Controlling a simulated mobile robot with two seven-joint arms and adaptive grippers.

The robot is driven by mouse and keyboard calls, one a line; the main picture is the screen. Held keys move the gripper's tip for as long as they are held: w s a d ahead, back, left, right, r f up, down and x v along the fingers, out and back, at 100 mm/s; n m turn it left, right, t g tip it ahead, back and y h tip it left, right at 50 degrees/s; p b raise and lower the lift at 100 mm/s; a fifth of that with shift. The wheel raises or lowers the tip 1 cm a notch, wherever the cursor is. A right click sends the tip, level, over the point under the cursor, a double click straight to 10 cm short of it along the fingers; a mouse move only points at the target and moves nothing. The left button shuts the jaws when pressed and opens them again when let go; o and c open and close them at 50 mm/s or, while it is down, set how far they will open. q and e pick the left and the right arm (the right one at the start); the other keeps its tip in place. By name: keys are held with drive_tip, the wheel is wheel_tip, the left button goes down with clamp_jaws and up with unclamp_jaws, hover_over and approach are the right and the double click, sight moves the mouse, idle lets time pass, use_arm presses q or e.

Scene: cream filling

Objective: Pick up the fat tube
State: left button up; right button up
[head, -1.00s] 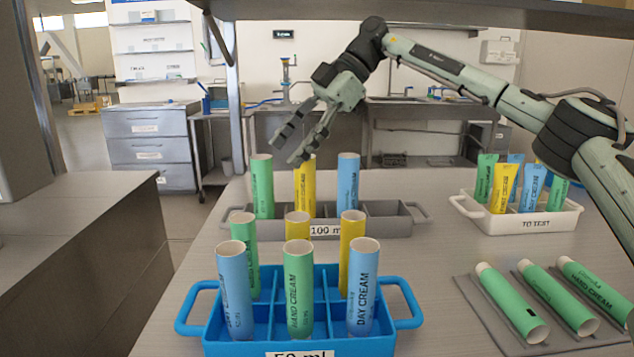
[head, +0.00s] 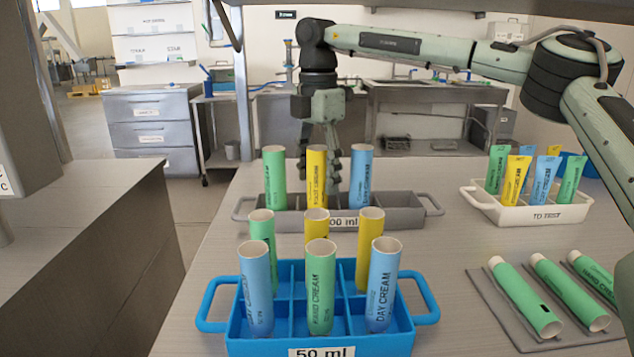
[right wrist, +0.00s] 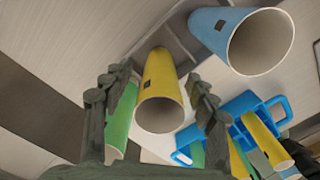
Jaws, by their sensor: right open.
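Three wide open-ended tubes stand in the grey 100 ml tray (head: 400,221) in the head view: a green one (head: 274,180), a yellow one (head: 316,178) and a blue one (head: 361,182). My right gripper (head: 333,172) points down just behind the yellow and blue tubes, partly hidden by them. In the right wrist view my right gripper (right wrist: 158,78) is open, and the yellow tube (right wrist: 158,72) shows between its fingers, with the blue tube (right wrist: 208,30) at the upper right. Contact with the yellow tube cannot be told. My left gripper is out of view.
A white "TO TEST" tray (head: 545,215) with filled tubes is at the right. Green tubes lie on a grey rack (head: 483,287) at the front right. A shelf edge runs overhead.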

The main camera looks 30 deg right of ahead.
drive_tip(key=shift+f, duration=1.35)
drive_tip(key=c, duration=0.9)
